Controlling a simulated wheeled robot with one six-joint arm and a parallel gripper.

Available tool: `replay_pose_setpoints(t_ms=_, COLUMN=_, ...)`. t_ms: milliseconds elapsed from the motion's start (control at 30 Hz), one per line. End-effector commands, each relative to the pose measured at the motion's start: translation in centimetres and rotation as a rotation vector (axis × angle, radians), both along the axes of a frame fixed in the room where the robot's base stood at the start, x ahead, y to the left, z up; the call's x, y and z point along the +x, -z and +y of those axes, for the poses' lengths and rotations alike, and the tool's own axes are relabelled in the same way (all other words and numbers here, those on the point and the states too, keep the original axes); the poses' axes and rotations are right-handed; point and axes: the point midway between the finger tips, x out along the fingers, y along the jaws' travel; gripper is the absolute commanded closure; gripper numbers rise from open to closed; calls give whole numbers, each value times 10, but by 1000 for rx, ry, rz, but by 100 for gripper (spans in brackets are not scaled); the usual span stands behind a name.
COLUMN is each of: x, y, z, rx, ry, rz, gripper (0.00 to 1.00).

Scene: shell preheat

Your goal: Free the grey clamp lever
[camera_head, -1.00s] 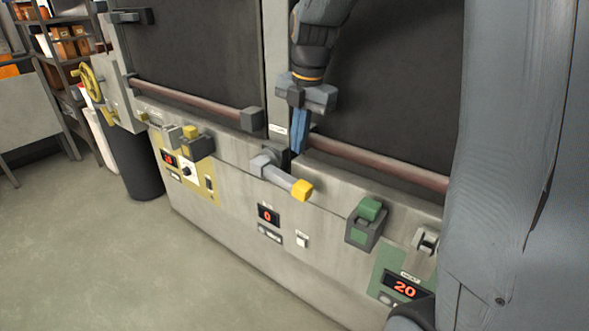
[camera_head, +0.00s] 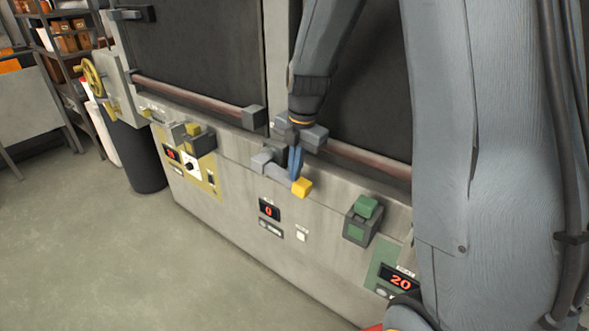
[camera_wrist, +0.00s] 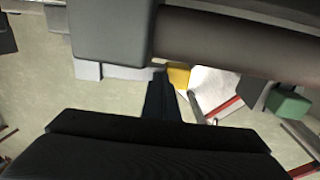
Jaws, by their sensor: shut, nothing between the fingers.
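The grey clamp lever (camera_head: 270,170) sticks out from the front of the machine, with a yellow block tip (camera_head: 302,187) at its right end. My gripper (camera_head: 295,178) points down with its blue fingers shut and empty. In the head view the fingers overlap the lever arm just left of the yellow tip and hide part of it. In the wrist view the fingers (camera_wrist: 158,82) end beside the yellow tip (camera_wrist: 179,75). I cannot tell whether they touch the lever.
A brown rail (camera_head: 190,95) runs along the machine front above the lever. A green-topped switch (camera_head: 362,222) is to the right and a yellow-topped one (camera_head: 193,135) to the left. Displays (camera_head: 268,209) sit below. The floor (camera_head: 230,280) in front is clear.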

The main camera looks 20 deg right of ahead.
Motion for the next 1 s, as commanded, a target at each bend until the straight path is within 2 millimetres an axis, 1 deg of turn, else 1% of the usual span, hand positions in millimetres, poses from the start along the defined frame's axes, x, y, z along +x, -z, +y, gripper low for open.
replay_pose_setpoints(t_ms=33, x=0, y=0, z=3, rx=0, ry=0, rz=0, gripper=100)
replay_pose_setpoints(t_ms=267, x=0, y=2, z=0, rx=0, ry=0, rz=0, gripper=100)
replay_pose_setpoints(t_ms=467, x=-1, y=11, z=-2, rx=0, ry=0, rz=1, gripper=100)
replay_pose_setpoints(t_ms=667, x=-2, y=27, z=-3, rx=0, ry=1, rz=2, gripper=100)
replay_pose_setpoints(t_ms=1000, x=-1, y=57, z=-2, rx=0, ry=0, rz=2, gripper=100)
